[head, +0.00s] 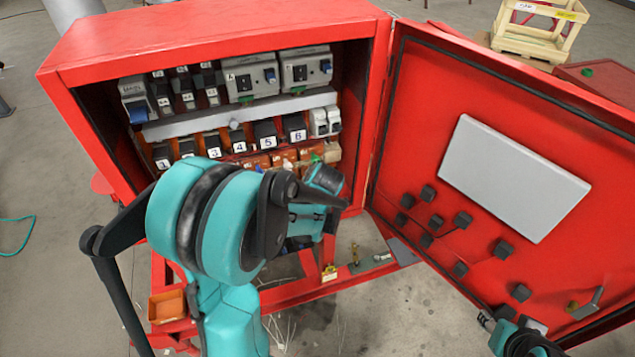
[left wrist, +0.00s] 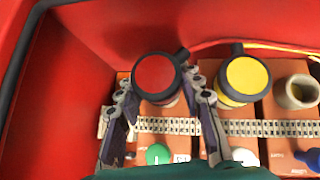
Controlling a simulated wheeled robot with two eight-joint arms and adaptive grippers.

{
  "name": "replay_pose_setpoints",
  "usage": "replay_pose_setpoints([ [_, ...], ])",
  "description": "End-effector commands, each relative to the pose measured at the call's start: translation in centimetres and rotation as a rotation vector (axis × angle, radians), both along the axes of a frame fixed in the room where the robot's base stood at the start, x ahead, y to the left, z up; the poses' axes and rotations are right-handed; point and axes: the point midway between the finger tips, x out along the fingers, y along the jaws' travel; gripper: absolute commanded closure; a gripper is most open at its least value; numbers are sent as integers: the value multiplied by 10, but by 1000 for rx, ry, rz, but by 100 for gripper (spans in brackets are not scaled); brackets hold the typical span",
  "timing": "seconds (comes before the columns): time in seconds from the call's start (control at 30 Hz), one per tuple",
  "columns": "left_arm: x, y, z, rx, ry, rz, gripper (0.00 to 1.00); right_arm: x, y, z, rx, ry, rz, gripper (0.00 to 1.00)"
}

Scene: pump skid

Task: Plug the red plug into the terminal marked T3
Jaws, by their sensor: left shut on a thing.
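In the left wrist view the red plug (left wrist: 155,76) is seen end-on above the leftmost orange terminal block. The fingers of my left gripper (left wrist: 163,92) stand on either side of it, shut on it. Whether it is seated or held above the block is unclear. A yellow plug (left wrist: 246,77) sits on the block to its right, close to my right-hand finger. Further right is an open cream socket (left wrist: 298,92). No T3 mark is readable. In the head view my arm hides the left gripper and red plug. Part of my right gripper (head: 486,320) shows at bottom right, its jaws unclear.
A red cabinet (head: 215,32) holds numbered black devices (head: 265,134) above orange blocks (head: 257,161). Its wall (left wrist: 55,110) rises close left of my left gripper. The open door (head: 410,120) stands at right. A yellow cable (left wrist: 285,47) runs behind the plugs.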

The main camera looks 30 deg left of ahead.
Motion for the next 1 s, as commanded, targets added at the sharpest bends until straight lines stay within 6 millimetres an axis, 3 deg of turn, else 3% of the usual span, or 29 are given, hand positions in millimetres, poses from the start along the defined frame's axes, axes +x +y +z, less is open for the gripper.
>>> replay_pose_setpoints([
  [0.7, 8, 9, 1, 3, -3, -1, 91, 0, 0, -2, 0, 0, 0, 60],
  [0.73, 8, 9, 1, 3, -3, -1, 58, 0, 0, -2, 0, 0, 0, 60],
  [0.8, 8, 9, 1, 3, -3, -1, 40, 0, 0, -2, 0, 0, 0, 60],
  [1.0, 7, 8, 1, 1, -2, 0, 39, 0, 0, -2, 0, 0, 0, 60],
])
